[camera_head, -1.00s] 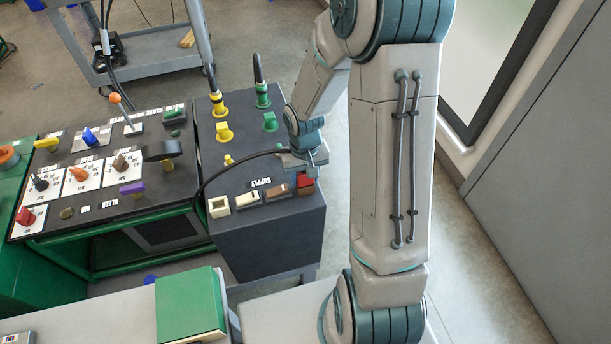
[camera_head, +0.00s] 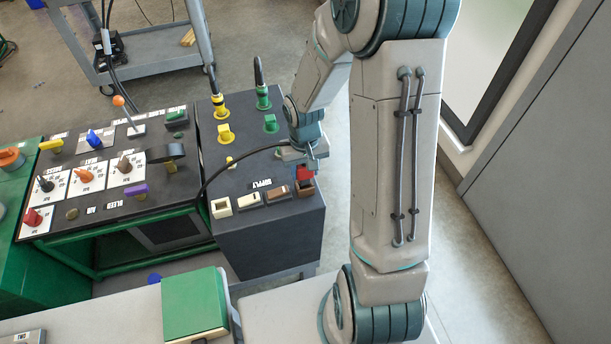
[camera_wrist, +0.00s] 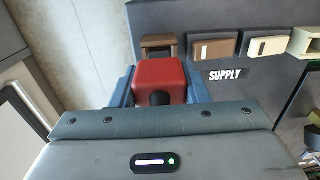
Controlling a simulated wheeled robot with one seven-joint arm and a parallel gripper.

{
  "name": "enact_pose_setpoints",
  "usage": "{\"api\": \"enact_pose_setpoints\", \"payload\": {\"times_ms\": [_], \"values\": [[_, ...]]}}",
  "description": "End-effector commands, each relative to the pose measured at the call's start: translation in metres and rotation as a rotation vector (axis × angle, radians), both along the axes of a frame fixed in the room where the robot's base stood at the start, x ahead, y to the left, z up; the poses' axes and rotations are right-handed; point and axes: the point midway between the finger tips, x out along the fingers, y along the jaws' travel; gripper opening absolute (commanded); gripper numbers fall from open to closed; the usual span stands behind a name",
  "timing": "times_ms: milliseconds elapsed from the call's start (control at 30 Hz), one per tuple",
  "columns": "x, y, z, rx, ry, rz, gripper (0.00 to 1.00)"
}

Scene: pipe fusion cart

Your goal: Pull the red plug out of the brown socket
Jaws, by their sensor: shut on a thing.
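The red plug (camera_head: 304,173) is between the fingers of my gripper (camera_head: 307,164) at the right end of the supply row. In the wrist view the blue fingers (camera_wrist: 160,90) close on both sides of the red plug (camera_wrist: 159,72). The brown socket (camera_head: 306,188) is just below the plug in the head view. In the wrist view the brown socket (camera_wrist: 158,43) shows beyond the plug, with its frame and part of its opening visible. The plug looks drawn up out of the socket, but I cannot tell whether its hidden end is fully clear.
A brown covered outlet (camera_head: 277,192), a white one (camera_head: 249,199) and a cream socket (camera_head: 221,207) sit left of the brown socket. A black cable (camera_head: 225,166) arches over the panel to my gripper. A green box (camera_head: 195,303) lies in front. Floor is clear to the panel's right.

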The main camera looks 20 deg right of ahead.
Motion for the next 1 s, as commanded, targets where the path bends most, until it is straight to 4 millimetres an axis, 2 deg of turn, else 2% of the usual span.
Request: {"api": "enact_pose_setpoints", "payload": {"times_ms": [500,767,800,867,900,1000], "values": [[0.0,0.0,0.022,0.0,-0.001,-0.001,0.0],[0.0,0.0,0.022,0.0,-0.001,-0.001,0.0],[0.0,0.0,0.022,0.0,-0.001,-0.001,0.47],[0.0,0.0,0.022,0.0,0.0,-0.001,0.64],[0.0,0.0,0.022,0.0,0.0,-0.001,0.67],[0.0,0.0,0.022,0.0,0.0,0.0,0.67]]}}
